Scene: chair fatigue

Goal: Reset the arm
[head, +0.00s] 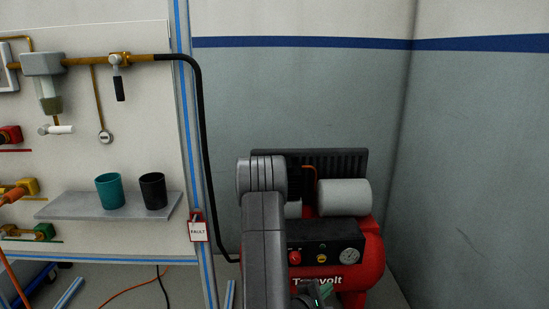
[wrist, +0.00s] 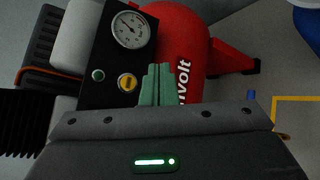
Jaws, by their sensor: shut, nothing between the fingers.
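My gripper (wrist: 157,86) shows in the wrist view with its two green fingers together and nothing between them. In that view the fingers point toward the red compressor (wrist: 193,45), over its black control panel. In the head view my grey arm stands up in front of the red compressor (head: 372,250) and hides part of it. Only a small piece of the gripper shows at the bottom edge of the head view, and its fingertips are not clear there.
The compressor has a gauge (head: 349,256) and a red button (head: 295,258). To the left, a shelf (head: 90,207) on a panel holds a teal cup (head: 109,191) and a black cup (head: 153,191). A FAULT tag (head: 198,231) hangs on the panel's post. A black hose (head: 201,130) runs down beside it.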

